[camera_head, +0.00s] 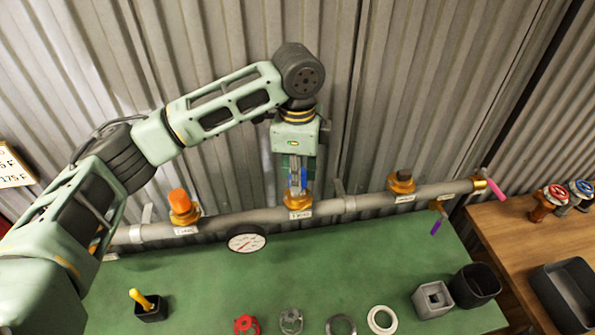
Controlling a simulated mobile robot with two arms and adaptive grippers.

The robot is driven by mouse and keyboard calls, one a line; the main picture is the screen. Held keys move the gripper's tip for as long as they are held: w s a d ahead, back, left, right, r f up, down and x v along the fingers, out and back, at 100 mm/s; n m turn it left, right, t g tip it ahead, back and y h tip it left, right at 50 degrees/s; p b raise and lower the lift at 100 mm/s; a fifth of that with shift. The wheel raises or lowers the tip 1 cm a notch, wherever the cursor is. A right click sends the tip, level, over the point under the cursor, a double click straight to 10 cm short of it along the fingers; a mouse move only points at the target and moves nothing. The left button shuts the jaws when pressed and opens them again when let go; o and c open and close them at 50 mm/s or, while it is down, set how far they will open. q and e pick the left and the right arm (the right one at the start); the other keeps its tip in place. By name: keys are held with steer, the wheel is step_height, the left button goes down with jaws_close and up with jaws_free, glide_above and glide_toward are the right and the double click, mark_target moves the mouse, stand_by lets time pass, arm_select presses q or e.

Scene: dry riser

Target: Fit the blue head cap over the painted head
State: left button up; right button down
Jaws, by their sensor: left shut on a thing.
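My left gripper (297,178) comes down from above and is shut on the blue head cap (302,178), which shows only as a narrow blue strip between the fingers. The cap is right over the middle brass fitting (298,202) on the grey pipe. The fingers hide most of the cap and the head under it, so I cannot tell whether the cap is seated or just above. An orange cap or head (179,200) stands on the left brass fitting. A dark brown head (402,176) stands on the right fitting. My right gripper is not in view.
The grey pipe (350,204) runs along a corrugated wall, with a round gauge (246,239) below it. The green table (200,280) holds a red ring part (247,325), several rings and dark containers. A wooden bench (515,235) with red and blue valve wheels is at right.

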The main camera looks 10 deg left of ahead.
arm_select(q)
steer(key=shift+f, duration=1.05)
steer(key=o, duration=0.8)
steer(key=shift+r, duration=0.1)
step_height(320, 180, up, 12)
steer(key=shift+f, duration=0.1)
